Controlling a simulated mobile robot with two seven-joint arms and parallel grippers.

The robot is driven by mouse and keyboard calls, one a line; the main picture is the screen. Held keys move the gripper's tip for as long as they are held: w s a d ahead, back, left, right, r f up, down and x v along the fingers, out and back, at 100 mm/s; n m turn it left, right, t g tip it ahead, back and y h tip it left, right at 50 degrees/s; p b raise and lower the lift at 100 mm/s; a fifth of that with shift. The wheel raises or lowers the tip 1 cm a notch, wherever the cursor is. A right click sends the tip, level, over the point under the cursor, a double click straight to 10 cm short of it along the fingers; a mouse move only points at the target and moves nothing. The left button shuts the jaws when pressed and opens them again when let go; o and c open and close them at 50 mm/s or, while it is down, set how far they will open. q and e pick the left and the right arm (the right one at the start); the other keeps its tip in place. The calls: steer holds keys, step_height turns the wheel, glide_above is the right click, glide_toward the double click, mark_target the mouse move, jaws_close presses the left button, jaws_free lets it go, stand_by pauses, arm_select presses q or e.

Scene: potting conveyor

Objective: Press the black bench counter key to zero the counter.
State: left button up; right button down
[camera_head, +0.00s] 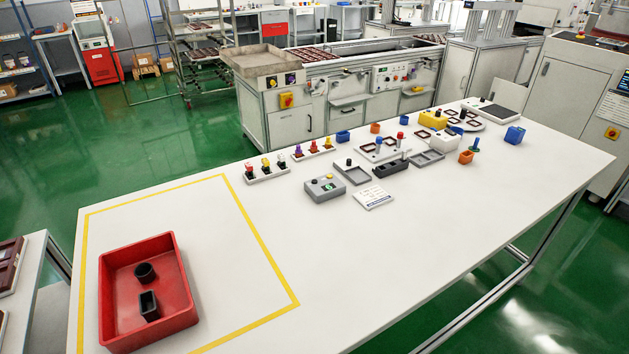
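A grey bench counter box (324,194) with a small green display (328,188) stands on the white table, right of the yellow-taped area. A small yellow part shows on its top at the back right. A small dark spot shows at its back left, too small to tell whether it is the black key. A white card with print (373,197) lies just right of the box. Neither of my grippers shows in the head view.
A red bin (176,262) holding two black parts stands inside yellow tape at the left. Trays and small coloured parts, including a yellow block (432,119) and a blue block (515,135), crowd the table's back. The table front (400,270) is clear.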

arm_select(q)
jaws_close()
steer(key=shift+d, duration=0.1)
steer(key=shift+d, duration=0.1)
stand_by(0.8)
